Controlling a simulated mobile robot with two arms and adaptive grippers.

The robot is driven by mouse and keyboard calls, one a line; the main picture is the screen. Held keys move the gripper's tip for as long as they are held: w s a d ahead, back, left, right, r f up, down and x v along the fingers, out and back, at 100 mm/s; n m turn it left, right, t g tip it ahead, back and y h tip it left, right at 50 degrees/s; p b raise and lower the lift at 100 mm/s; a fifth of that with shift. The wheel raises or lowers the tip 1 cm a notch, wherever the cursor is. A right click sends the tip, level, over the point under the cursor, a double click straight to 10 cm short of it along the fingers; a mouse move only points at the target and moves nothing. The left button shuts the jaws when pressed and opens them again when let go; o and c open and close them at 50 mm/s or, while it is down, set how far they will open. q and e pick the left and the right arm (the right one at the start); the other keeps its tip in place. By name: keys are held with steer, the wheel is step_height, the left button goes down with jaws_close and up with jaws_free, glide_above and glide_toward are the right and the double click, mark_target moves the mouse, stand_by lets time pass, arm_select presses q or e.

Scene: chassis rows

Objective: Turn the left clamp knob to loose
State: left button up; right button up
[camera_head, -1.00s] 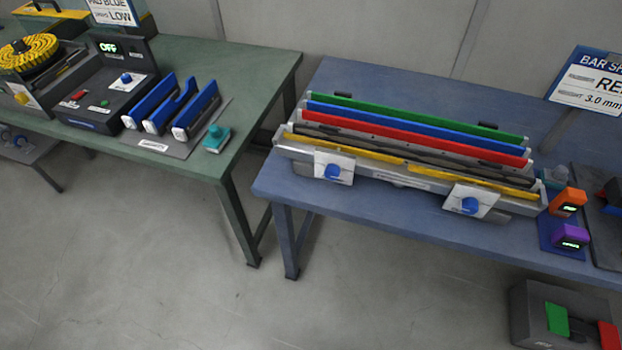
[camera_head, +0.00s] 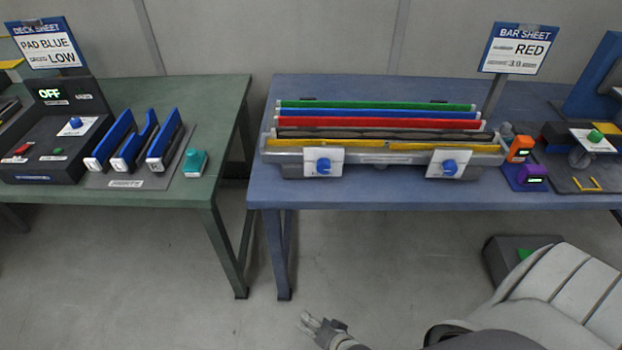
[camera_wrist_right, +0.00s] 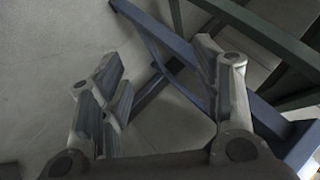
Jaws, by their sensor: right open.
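The bar clamp fixture (camera_head: 400,158) lies along the front of the blue table. Its left clamp knob (camera_head: 323,166) is a blue knob on a white plate at the left end. A matching right clamp knob (camera_head: 449,167) sits toward the right end. The setting of the left knob is too small to read. My right gripper (camera_head: 309,322) is low in front of the blue table, below and apart from the left knob. In the right wrist view its fingers (camera_wrist_right: 158,75) are spread with nothing between them. My left gripper is not in view.
The blue table (camera_head: 360,195) carries green, blue and red bars behind the clamp, orange and purple devices at right, and a RED sign (camera_head: 519,50). The green table (camera_head: 185,190) stands left across a gap. A dark box (camera_head: 505,255) stands below right.

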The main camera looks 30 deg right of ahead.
steer(key=w+d+r+m+t+h+b, duration=0.1)
steer(key=w+r+m+t+b, duration=0.15)
steer(key=w+r+m, duration=0.55)
steer(key=m+t+h+b, duration=0.3)
steer(key=m+h+b, duration=0.55)
steer(key=m, duration=1.95)
glide_toward(324, 170)
steer(key=shift+n+h, duration=0.3)
steer(key=shift+h, duration=0.05)
steer(key=p+x, duration=0.1)
steer(key=x, duration=0.8)
steer(key=shift+w, duration=0.4)
steer(key=c, duration=1)
steer(key=shift+c, duration=0.2)
